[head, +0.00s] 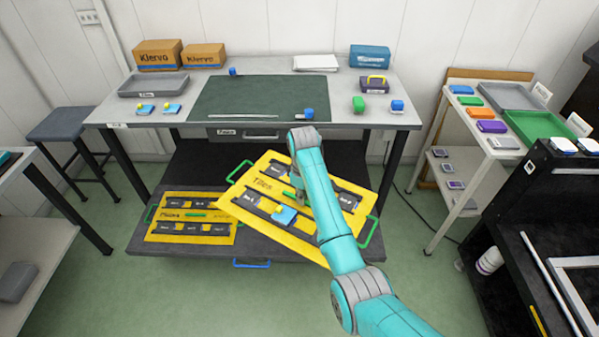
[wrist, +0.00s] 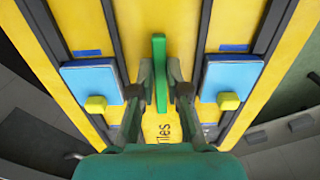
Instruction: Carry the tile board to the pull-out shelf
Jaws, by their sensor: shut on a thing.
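The tile board (head: 262,176) is a yellow board marked "Tiles" with green end handles and dark slotted strips. It is turned at an angle over the right part of the dark pull-out shelf (head: 195,253), overhanging its front edge. I cannot tell whether it touches the shelf. In the wrist view, my gripper (wrist: 160,88) is shut on the green middle grip (wrist: 159,58) of the tile board (wrist: 160,15). Two blue tiles with yellow knobs, left (wrist: 92,82) and right (wrist: 230,80), sit on the board. My arm hides part of the board in the head view.
A second yellow board (head: 190,228) lies on the shelf's left part, close to the tile board's left side. The workbench (head: 430,100) stands above the shelf, with a green mat (head: 250,95). A stool (head: 70,125) stands left; a side rack (head: 470,130) stands right.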

